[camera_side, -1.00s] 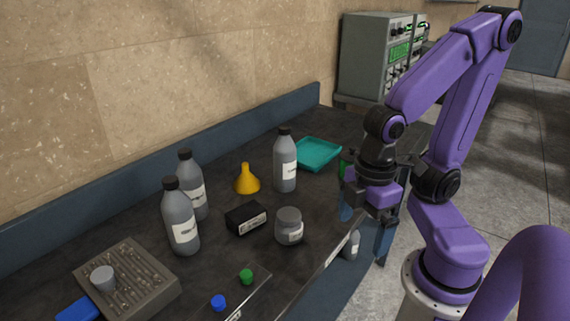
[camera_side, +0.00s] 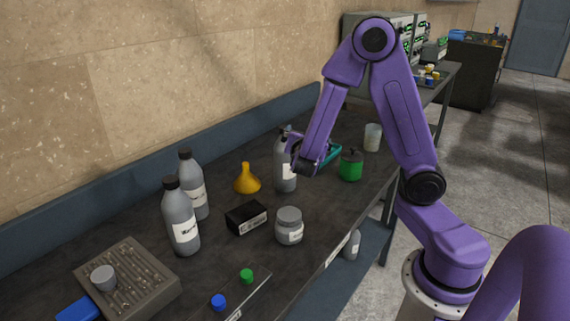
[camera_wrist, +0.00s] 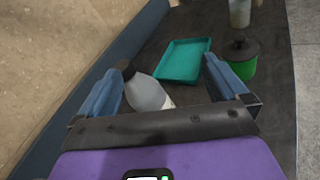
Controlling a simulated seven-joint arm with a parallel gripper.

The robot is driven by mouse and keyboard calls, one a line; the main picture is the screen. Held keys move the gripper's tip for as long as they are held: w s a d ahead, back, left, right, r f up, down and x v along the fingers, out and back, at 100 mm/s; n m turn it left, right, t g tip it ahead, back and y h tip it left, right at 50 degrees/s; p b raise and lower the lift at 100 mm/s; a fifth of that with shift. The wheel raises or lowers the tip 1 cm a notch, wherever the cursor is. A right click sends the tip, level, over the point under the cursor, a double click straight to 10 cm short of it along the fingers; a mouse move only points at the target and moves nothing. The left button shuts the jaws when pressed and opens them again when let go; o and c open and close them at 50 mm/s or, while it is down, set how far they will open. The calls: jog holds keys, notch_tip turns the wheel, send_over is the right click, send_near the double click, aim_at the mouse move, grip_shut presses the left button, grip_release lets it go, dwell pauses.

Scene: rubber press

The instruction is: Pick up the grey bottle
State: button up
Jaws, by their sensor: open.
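A grey bottle (camera_side: 284,178) with a black cap and white label stands upright on the dark bench, partly covered by my arm's end in the side view. In the wrist view this grey bottle (camera_wrist: 146,93) lies between my blue fingers, closer to the left one. My gripper (camera_wrist: 161,68) is open with nothing held. In the side view my gripper (camera_side: 304,158) is at the bottle's right side; its fingers are mostly hidden, and I cannot tell whether they touch it. Two similar grey bottles (camera_side: 181,222) (camera_side: 193,190) stand upright further left.
A teal tray (camera_wrist: 182,60) and a green jar (camera_side: 350,166) are close by. A yellow funnel (camera_side: 246,180), a black box (camera_side: 246,218) and a grey jar (camera_side: 289,226) stand near the bottle. The wall runs along the bench's back.

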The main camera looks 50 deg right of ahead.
aim_at(288, 158)
jog(key=w+n+t, duration=0.1)
jog(key=w+n, duration=0.1)
jog(key=w+f+n+t+y, duration=0.1)
jog(key=w+n+t, duration=0.1)
jog(key=w+f+n+t, duration=0.1)
jog(key=w+n+t, duration=0.1)
jog(key=w, duration=0.1)
jog(key=shift+d+y, duration=0.3)
jog(key=shift+f, duration=3.3)
jog(key=shift+w+d+f, duration=0.1)
jog(key=shift+d+f, duration=0.05)
jog(key=shift+f, duration=0.05)
jog(key=shift+x, duration=2.3)
jog(key=c, duration=1.4)
jog(key=shift+r, duration=0.15)
jog(key=shift+c, duration=0.6)
jog(key=shift+r, duration=0.1)
